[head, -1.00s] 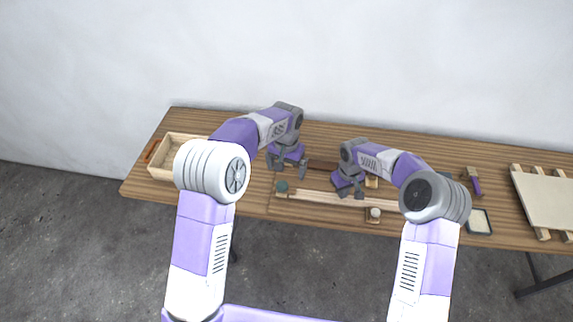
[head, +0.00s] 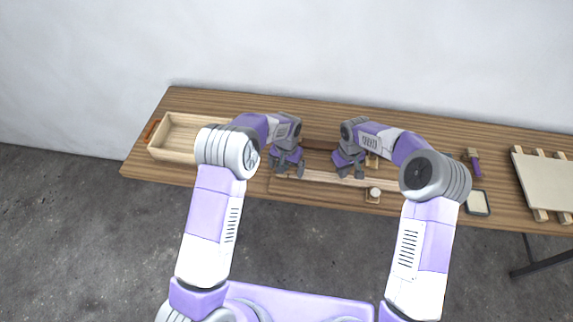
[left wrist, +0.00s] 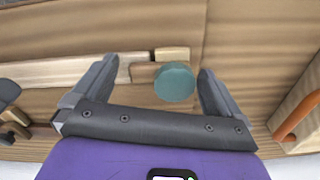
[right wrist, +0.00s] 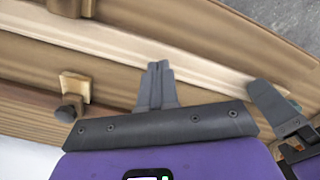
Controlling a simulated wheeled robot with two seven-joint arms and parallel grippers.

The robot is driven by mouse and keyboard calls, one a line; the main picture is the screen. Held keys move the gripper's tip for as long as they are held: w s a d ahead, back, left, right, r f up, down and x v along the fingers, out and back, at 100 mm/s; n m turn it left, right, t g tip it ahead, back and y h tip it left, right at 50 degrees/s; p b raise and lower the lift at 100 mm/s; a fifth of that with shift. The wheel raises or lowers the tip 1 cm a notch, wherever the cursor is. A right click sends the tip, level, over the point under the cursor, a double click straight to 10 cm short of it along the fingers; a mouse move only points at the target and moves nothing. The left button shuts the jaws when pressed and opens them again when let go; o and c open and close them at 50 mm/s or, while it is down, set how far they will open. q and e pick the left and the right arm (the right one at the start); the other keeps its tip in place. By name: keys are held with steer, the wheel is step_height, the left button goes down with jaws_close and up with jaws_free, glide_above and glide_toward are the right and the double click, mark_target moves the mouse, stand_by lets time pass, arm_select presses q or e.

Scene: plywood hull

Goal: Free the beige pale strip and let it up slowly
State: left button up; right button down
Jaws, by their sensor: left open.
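The beige pale strip (head: 325,177) lies lengthwise along the bench; it also shows in the left wrist view (left wrist: 60,72) and the right wrist view (right wrist: 205,65). A teal round knob (left wrist: 174,84) sits by its left end, next to a small pale block (left wrist: 172,54). My left gripper (head: 290,174) is open, with its fingers on either side of the knob in the left wrist view; whether they touch it is unclear. My right gripper (head: 350,174) is shut, its fingertips (right wrist: 157,66) together at the strip's edge. Contact with the strip is hard to judge.
A wooden tray (head: 160,155) is at left. A dark-framed pad (head: 477,203) and slatted panel (head: 545,185) are at right.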

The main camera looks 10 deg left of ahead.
arm_select(q)
steer(key=c, duration=1)
arm_select(e)
steer(key=shift+f, duration=0.1)
steer(key=shift+f, duration=0.1)
steer(key=shift+f, duration=0.55)
arm_select(q)
steer(key=shift+d, duration=0.1)
arm_select(e)
steer(key=shift+f, duration=0.2)
arm_select(q)
steer(key=shift+s+m, duration=0.2)
steer(key=shift+m, duration=1.2)
